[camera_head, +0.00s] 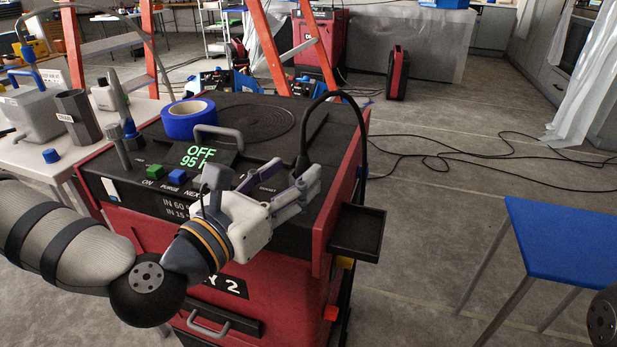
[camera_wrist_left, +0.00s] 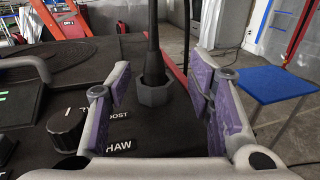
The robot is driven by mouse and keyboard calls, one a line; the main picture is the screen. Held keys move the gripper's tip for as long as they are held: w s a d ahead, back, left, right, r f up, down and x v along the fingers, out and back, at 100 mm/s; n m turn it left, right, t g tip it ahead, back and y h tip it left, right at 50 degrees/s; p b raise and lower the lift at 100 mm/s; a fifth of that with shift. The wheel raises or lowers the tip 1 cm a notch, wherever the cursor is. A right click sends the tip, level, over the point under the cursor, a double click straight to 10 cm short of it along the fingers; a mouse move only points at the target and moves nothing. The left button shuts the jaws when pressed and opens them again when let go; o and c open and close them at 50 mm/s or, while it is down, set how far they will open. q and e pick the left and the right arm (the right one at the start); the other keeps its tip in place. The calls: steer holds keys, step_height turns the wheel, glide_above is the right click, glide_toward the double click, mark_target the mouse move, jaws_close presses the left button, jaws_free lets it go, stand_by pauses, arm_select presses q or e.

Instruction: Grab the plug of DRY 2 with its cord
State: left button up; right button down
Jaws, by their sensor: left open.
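DRY 2 (camera_head: 290,290) is a red machine with a black top panel whose display reads OFF. Its black plug with cord (camera_head: 303,160) stands upright near the panel's right side; the cord arches up and over the right edge. In the left wrist view the plug's hexagonal base (camera_wrist_left: 155,91) shows ahead, between the purple-padded fingers. My left gripper (camera_head: 306,180) is open just above the panel, its fingertips close to the plug. I cannot tell whether they touch it. The gripper hides part of the panel. My right gripper is not in view.
Blue tape (camera_head: 189,120) and a raised handle (camera_head: 219,135) are on the panel. A small black tray (camera_head: 357,232) juts from the machine's right side. A blue table (camera_head: 570,240) stands at right, an orange ladder (camera_head: 270,45) behind. Loose cables (camera_head: 450,160) lie on the floor.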

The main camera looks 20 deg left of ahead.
mark_target(298, 164)
arm_select(q)
steer(key=x, duration=0.5)
steer(key=shift+w+a+r, duration=0.1)
steer(key=shift+a, duration=0.15)
jaws_close()
